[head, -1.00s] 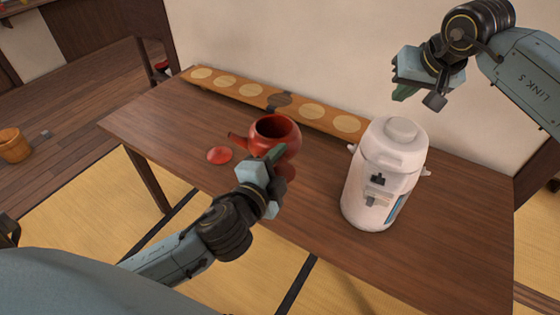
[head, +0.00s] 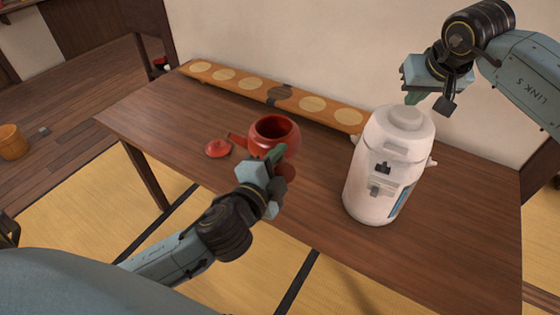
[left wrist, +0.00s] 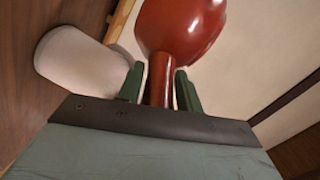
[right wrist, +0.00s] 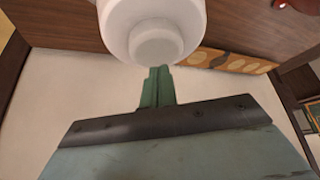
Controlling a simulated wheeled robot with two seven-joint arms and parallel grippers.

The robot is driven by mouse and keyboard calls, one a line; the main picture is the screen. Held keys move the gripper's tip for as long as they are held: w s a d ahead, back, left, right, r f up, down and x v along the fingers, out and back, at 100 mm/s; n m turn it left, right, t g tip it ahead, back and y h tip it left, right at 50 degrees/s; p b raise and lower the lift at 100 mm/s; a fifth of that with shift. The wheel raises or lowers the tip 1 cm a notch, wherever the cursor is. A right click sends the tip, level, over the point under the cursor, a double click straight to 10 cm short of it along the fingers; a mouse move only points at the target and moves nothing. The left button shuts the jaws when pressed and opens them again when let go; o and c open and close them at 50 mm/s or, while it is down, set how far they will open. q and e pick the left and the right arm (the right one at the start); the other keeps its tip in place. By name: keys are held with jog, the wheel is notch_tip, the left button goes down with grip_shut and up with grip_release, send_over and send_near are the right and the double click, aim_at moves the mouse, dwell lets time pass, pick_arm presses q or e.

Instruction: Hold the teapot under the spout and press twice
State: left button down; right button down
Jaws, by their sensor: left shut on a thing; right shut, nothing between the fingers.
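The red teapot (head: 272,130), lidless with its spout to the left, is in the middle of the head view. My left gripper (head: 278,158) is shut on its handle, and the handle (left wrist: 160,78) shows between the fingers in the left wrist view. The red lid (head: 218,149) lies on the table left of the pot. The white dispenser (head: 385,170) stands upright to the right, with a round top button (head: 406,117). My right gripper (head: 414,98) is shut and empty, close above the button. The button (right wrist: 156,42) is just beyond its fingertips in the right wrist view; touching cannot be told.
A long wooden board with pale round discs (head: 262,92) lies along the table's back edge by the wall. The brown table (head: 300,215) is bare in front of the dispenser. A wooden bucket (head: 12,142) stands on the floor far left.

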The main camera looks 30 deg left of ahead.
aim_at(408, 113)
pick_arm(q)
jog(key=shift+r, duration=0.1)
jog(key=s+d+f+m+g+h, duration=0.2)
jog(key=s+d+f+m+h, duration=0.35)
jog(key=s+d, duration=0.3)
jog(key=s+d+f+m+g+h, duration=0.35)
jog(key=s+d+f+h, duration=0.25)
jog(key=s+d, duration=0.3)
jog(key=w+d, duration=0.1)
jog(key=w, duration=1.2)
jog(key=shift+w+d+f+t, duration=0.15)
jog(key=shift+f+t, duration=0.1)
jog(key=shift+t, duration=0.2)
pick_arm(e)
jog(key=shift+f, duration=0.25)
dwell(0.8)
jog(key=shift+s+f, duration=0.1)
jog(key=shift+f, duration=1.55)
